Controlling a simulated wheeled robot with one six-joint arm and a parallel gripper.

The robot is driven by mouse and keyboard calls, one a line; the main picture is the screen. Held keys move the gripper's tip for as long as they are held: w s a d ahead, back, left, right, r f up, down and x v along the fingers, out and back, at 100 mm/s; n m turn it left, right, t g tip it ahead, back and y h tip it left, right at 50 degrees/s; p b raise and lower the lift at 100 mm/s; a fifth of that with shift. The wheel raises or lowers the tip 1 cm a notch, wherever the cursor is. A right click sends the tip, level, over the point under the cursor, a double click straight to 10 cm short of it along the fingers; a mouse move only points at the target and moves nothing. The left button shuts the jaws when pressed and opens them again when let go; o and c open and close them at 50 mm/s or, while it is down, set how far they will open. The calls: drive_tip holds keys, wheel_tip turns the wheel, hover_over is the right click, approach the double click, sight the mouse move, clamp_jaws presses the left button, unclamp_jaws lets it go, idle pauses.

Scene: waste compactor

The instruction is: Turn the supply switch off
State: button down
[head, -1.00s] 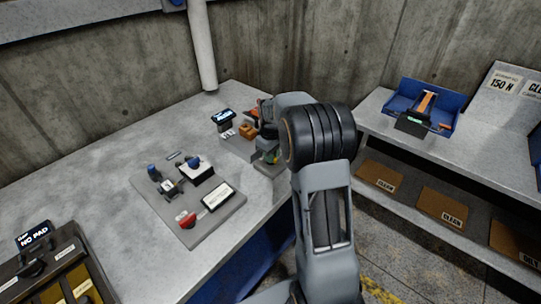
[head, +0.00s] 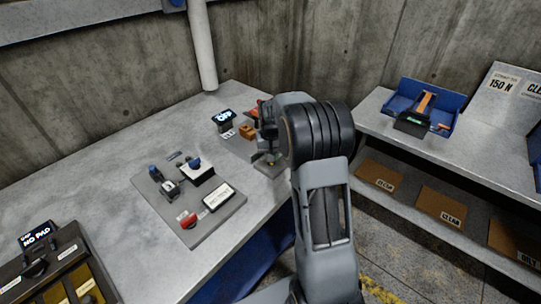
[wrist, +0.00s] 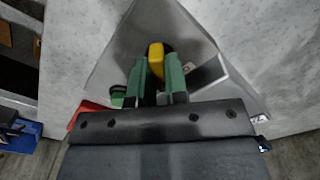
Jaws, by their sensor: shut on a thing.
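The supply switch shows in the wrist view as a yellow handle (wrist: 156,55) over a dark round hub on a light grey plate (wrist: 185,30). My gripper (wrist: 157,78) has green fingers shut on this yellow handle, one on each side. In the head view my gripper (head: 266,158) is low over the right edge of the bench, and my arm hides most of the switch. A small display (head: 224,116) beside it seems to read OFF.
A grey control panel (head: 215,218) with a red knob and blue-topped controls lies left of my arm. An orange block (head: 247,131) sits close behind the gripper. A shelf with a blue tray (head: 450,112) stands at right. The bench's left middle is clear.

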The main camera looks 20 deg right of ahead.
drive_tip(key=m, duration=0.5)
drive_tip(key=shift+m, duration=0.3)
drive_tip(key=shift+m+p, duration=0.3)
drive_tip(key=shift+m, duration=1.9)
drive_tip(key=c, duration=1.1)
unclamp_jaws()
drive_tip(key=shift+c, duration=0.2)
drive_tip(key=shift+r, duration=0.15)
wheel_tip(320, 180, up, 14)
drive_tip(key=shift+f, duration=0.2)
